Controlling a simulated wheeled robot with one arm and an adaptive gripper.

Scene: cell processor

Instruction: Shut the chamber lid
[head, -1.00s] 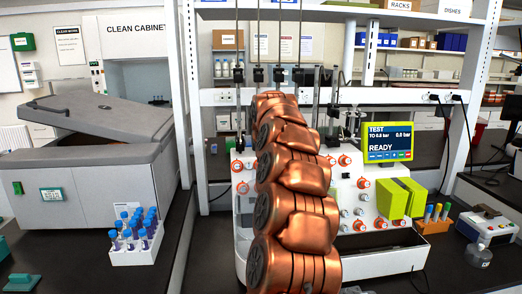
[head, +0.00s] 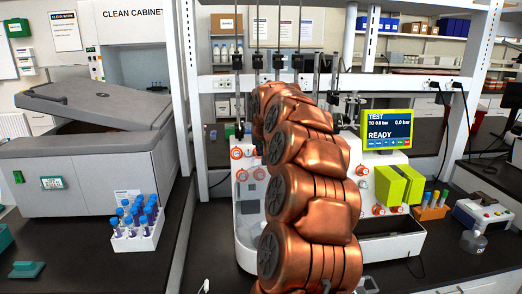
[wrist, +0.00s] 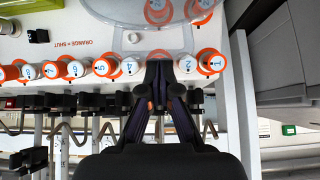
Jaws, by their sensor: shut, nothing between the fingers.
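The white cell processor (head: 246,243) stands on the bench behind my copper arm. A clear curved cover, which looks like the chamber lid (head: 249,190), shows on its front left, partly hidden by my arm. In the wrist view a clear rounded cover (wrist: 150,37) shows at the top, close to my fingertips. I cannot tell how far open it is. My gripper (wrist: 167,72) is shut and empty, among the orange and white numbered knobs (wrist: 187,64). I cannot tell whether it touches anything. In the head view my arm hides the gripper.
A grey benchtop unit (head: 90,175) with a raised lid (head: 95,100) stands at the left, behind a rack of blue-capped tubes (head: 137,238). A screen (head: 388,129) reading READY and yellow-green blocks (head: 399,185) are on the right. Hanging rods and a white post (wrist: 245,100) are near the gripper.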

